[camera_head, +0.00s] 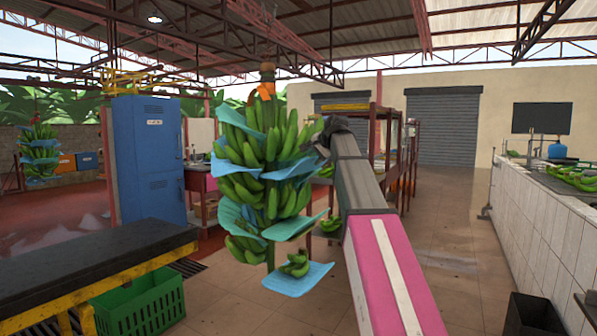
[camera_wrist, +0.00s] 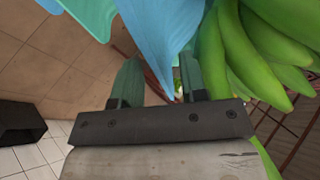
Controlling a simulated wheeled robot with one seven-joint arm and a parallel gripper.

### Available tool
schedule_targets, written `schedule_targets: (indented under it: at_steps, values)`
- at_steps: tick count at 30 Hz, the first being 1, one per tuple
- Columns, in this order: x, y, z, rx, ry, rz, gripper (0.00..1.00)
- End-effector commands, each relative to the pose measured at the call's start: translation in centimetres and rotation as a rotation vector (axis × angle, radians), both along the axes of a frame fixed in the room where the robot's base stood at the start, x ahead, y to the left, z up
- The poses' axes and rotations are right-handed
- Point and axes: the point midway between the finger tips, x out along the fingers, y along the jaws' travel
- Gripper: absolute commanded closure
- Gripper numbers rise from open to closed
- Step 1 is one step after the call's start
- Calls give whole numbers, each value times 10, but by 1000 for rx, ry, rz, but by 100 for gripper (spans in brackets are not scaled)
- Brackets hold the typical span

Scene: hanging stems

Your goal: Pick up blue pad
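A hanging stem of green bananas (camera_head: 262,150) stands in the middle of the head view, with blue pads tucked between its hands. One blue pad (camera_head: 297,169) sticks out on the right side, close to my gripper (camera_head: 325,138), which is partly hidden by the bunch. In the wrist view my gripper (camera_wrist: 158,78) has its two fingers apart. A blue pad (camera_wrist: 158,35) hangs down with its pointed tip in front of and between the fingers. I cannot tell whether they touch it. Green bananas (camera_wrist: 248,55) are close on the right of the fingers.
A black-topped table (camera_head: 90,262) and green crate (camera_head: 140,305) stand at the left, a blue locker (camera_head: 150,155) behind. A white tiled counter (camera_head: 545,220) runs along the right. The floor between is mostly clear.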

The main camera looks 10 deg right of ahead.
Motion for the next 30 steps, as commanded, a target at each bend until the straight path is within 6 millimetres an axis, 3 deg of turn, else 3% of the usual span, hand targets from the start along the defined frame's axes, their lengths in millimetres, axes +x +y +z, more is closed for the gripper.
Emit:
schedule_targets:
  at_steps: [4, 11, 12, 15, 16, 30]
  values:
    - [14, 7, -12, 0, 1, 1, 61]
    - [16, 8, -15, 0, 0, 0, 61]
    - [16, 7, -15, 0, 0, 0, 64]
    - [16, 7, -15, 0, 0, 0, 96]
    - [16, 7, -15, 0, 0, 0, 100]
    - [16, 7, -9, 0, 0, 0, 100]
